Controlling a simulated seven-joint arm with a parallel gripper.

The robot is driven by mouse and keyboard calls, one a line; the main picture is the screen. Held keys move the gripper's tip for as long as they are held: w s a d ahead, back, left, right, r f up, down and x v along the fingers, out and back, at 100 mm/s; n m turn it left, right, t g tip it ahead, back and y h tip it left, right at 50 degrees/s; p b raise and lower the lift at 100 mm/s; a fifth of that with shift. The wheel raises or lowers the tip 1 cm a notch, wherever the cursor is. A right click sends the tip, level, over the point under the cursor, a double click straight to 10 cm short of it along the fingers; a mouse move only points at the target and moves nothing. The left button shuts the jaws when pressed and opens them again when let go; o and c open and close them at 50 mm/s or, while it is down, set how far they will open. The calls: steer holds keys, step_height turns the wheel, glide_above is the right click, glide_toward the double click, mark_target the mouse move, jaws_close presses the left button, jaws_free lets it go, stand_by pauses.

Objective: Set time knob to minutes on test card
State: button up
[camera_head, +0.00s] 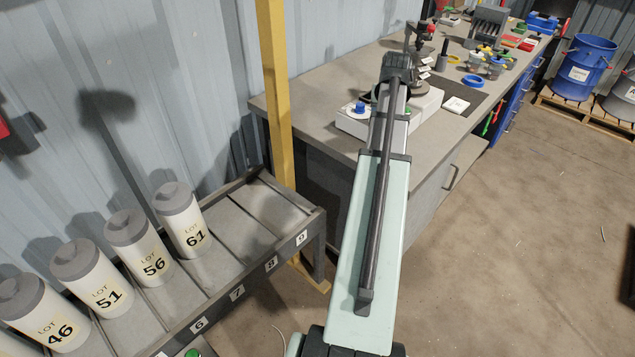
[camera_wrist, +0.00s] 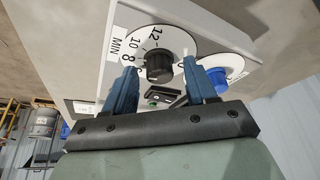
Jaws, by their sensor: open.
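The black time knob (camera_wrist: 159,66) sits at the middle of a white dial (camera_wrist: 180,42) marked MIN, with 8, 10 and 12 legible, on a white box (camera_wrist: 103,62). My gripper (camera_wrist: 159,68) is open in the wrist view. Its blue fingers stand on either side of the knob; whether they touch it I cannot tell. In the head view the box (camera_head: 354,124) stands on the bench, and my arm hides its knob and my fingertips. A white card (camera_head: 456,105) lies on a dark mat; its writing is too small to read, and I cannot tell whether it is the test card.
A blue knob (camera_wrist: 236,66) and a small green button (camera_wrist: 152,103) are on the same box close to my fingers. Tools and coloured parts crowd the bench (camera_head: 320,95) further back. A rack (camera_head: 245,235) with lot canisters (camera_head: 183,222) stands at the left.

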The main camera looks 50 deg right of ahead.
steer(key=n+t+y, duration=0.1)
steer(key=n, duration=0.2)
steer(key=shift+s+d+n, duration=0.1)
steer(key=shift+d+n, duration=0.05)
steer(key=shift+n, duration=0.25)
steer(key=n, duration=0.2)
steer(key=n+y, duration=0.1)
steer(key=n, duration=0.1)
steer(key=shift+d+t+y, duration=0.15)
steer(key=shift+t+y, duration=0.15)
steer(key=v, duration=1.4)
steer(key=w+a+n+h, duration=0.1)
steer(key=w+a+h, duration=0.1)
steer(key=a, duration=0.7)
steer(key=w+a+f+m+g+y, duration=0.1)
steer(key=w+a+f, duration=0.4)
steer(key=w+f, duration=0.5)
steer(key=w+a+f+m+g+y, duration=0.15)
steer(key=w+a+f, duration=0.35)
steer(key=w+f, duration=0.5)
steer(key=s+f+g, duration=0.1)
steer(key=s+f, duration=0.7)
steer(key=f, duration=0.5)
steer(key=shift+a, duration=0.4)
steer(key=shift+f+n, duration=0.1)
steer(key=shift+n, duration=0.15)
